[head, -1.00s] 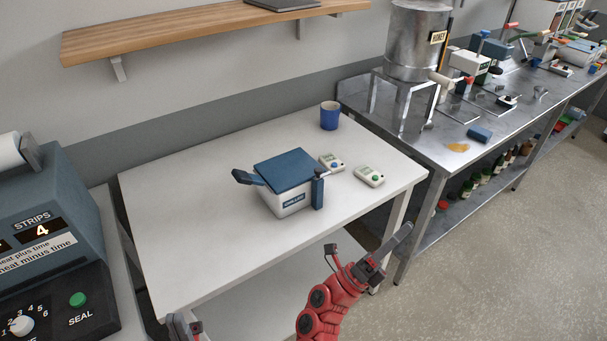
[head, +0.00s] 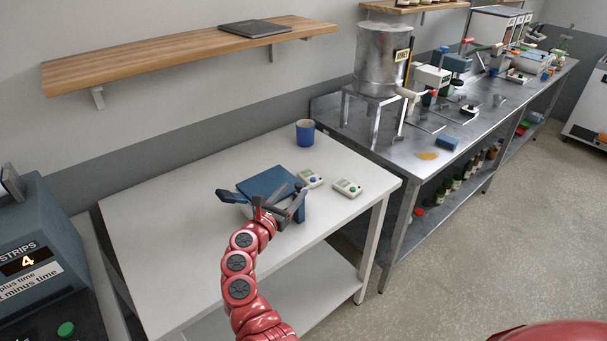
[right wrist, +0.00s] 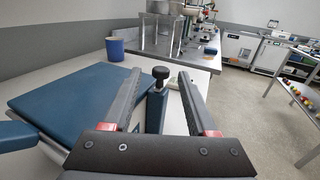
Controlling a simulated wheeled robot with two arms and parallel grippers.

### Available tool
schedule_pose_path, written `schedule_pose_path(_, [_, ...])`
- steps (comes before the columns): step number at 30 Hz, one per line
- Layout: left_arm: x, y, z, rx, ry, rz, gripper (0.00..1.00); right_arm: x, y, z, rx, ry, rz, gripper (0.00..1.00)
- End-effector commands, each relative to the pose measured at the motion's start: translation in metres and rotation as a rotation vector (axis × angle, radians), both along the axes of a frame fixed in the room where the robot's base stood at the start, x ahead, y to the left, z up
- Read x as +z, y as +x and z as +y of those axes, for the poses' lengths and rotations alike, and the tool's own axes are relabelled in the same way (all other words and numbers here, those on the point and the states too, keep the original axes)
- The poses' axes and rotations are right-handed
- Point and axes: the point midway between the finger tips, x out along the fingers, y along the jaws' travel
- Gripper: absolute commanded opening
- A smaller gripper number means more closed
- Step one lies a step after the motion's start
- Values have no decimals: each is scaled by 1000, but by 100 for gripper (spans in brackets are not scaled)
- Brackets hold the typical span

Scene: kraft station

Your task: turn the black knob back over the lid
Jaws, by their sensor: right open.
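The white box with its blue lid (head: 268,181) stands on the white table, and its lid lies closed. The lid also shows in the right wrist view (right wrist: 70,98). The black knob (right wrist: 161,73) tops a blue post (right wrist: 156,108) at the box's right side, beside the lid. My right gripper (head: 292,190) is open at the box's front right. In the right wrist view its two fingers (right wrist: 160,84) stand on either side of the knob and post, with gaps showing. In the head view the gripper hides the knob and most of the box's front. My left gripper is out of view.
A blue cup (head: 305,132) stands behind the box. Two small pale devices, one with a blue button (head: 310,178) and one with a green button (head: 347,188), lie right of it. The left of the white table (head: 150,220) is clear. A steel bench (head: 400,140) stands at the right.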

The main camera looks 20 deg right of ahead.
Motion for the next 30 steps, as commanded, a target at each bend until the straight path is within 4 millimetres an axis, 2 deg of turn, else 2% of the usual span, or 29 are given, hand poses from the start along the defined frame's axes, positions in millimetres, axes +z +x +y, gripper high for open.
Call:
schedule_pose_path(1, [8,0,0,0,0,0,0,7,8,-11,-5,-4,-1,58])
schedule_pose_path(4, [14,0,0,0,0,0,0,5,22,-26,-4,-5,1,58])
schedule_pose_path(9, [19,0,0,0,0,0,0,2,38,-43,-3,-4,1,58])
schedule_pose_path(15, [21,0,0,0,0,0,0,0,46,-52,-4,0,1,58])
schedule_pose_path(23, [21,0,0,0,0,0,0,-1,46,-53,-4,0,1,58])
schedule_pose_path(30, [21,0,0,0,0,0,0,0,46,-53,-4,-1,1,17])
